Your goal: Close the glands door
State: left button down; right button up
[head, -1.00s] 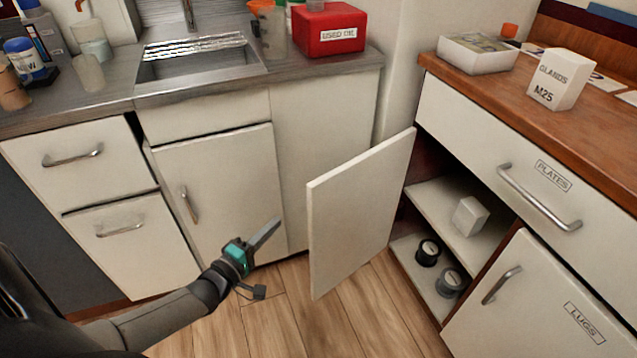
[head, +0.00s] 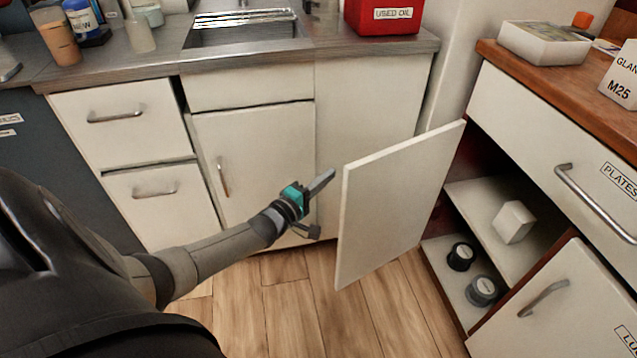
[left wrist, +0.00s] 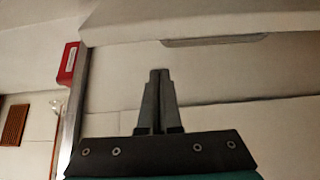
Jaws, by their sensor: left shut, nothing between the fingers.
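The glands door, a plain cream panel (head: 395,205), stands swung wide open from the right-hand cabinet, hinged at its far side. Its label and handle do not show from here. Behind it the open compartment (head: 462,200) shows a shelf. My left gripper (head: 332,173) is shut and empty, its tip just left of the door's free edge; I cannot tell whether they touch. In the left wrist view its closed fingers (left wrist: 160,72) point at pale surfaces that I cannot identify surely. My right gripper is not in view.
A white box (head: 513,222) and two dark rolls (head: 470,272) sit inside the compartment. The lugs door (head: 560,310) and plates drawer (head: 570,165) are closed. The sink cabinet (head: 255,160) stands behind my left arm. The wooden floor (head: 300,310) is clear.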

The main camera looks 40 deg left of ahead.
pick_arm(q)
jog(key=d, duration=0.3)
jog(key=shift+s+d, duration=0.35)
jog(key=shift+d, duration=0.05)
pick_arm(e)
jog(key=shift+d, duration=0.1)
pick_arm(q)
jog(key=shift+d, duration=0.1)
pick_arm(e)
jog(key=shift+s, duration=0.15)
